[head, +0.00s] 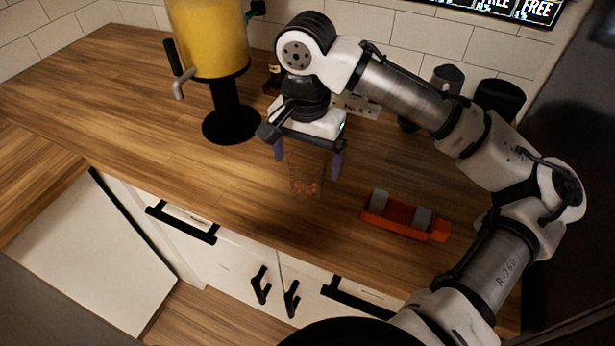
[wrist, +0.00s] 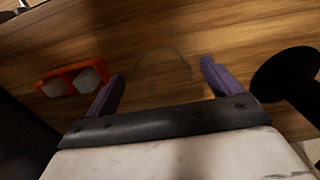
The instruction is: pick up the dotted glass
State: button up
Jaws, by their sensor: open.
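The dotted glass (head: 306,176) is clear, with orange-brown dots near its base. It stands on the wooden counter below my gripper in the head view. My gripper (head: 308,158) is open, with its two purple fingers apart on either side of the glass's upper part. In the wrist view the glass (wrist: 163,64) is a faint transparent outline ahead of and between the open fingers (wrist: 160,84). I cannot tell whether either finger touches the glass.
A yellow drink dispenser (head: 208,40) on a black base stands to the left. An orange-red holder with grey blocks (head: 405,219) lies to the right, near the counter's front. Dark cups (head: 499,95) stand at the back right by the tiled wall. The counter's left side is clear.

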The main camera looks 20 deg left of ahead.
jog(key=shift+w+f+p, duration=0.15)
jog(key=shift+f+p, duration=0.55)
jog(key=shift+f, duration=2.1)
jog(key=shift+c, duration=0.3)
jog(key=c, duration=1.2)
jog(key=shift+o, duration=0.2)
jog(key=shift+r, duration=0.1)
